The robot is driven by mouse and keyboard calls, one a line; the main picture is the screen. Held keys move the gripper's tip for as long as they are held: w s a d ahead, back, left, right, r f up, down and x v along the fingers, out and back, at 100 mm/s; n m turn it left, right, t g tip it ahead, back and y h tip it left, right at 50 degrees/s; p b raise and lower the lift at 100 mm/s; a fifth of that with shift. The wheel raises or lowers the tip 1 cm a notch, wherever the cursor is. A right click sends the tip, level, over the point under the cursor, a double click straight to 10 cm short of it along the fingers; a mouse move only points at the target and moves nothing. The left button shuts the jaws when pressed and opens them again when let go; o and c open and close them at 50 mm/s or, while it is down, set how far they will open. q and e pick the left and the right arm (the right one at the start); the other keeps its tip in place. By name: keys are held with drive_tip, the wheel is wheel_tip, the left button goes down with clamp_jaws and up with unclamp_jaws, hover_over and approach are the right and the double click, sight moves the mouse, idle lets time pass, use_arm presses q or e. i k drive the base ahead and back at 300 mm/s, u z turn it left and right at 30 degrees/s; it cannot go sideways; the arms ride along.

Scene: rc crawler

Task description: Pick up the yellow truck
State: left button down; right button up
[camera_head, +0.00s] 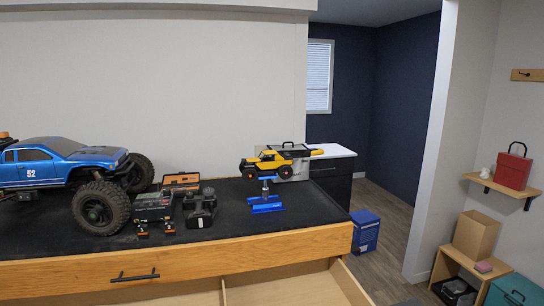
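The yellow truck (267,164) is a small yellow and black crawler with dark wheels. Neither of my grippers is in the head view.
A large blue truck (75,175) fills the left of the black worktop (230,226). An open drawer (285,290) juts out below the front edge. A blue box (365,231) is on the floor at right.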

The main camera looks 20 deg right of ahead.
sight(263, 165)
drive_tip(key=z, duration=3)
drive_tip(key=i, duration=2.2)
drive_tip(key=u, duration=1.1)
drive_tip(key=i, duration=0.9)
drive_tip(key=u, duration=1.5)
drive_tip(key=i, duration=0.7)
drive_tip(key=u, duration=1.3)
drive_tip(key=i, duration=0.3)
drive_tip(key=z, duration=0.05)
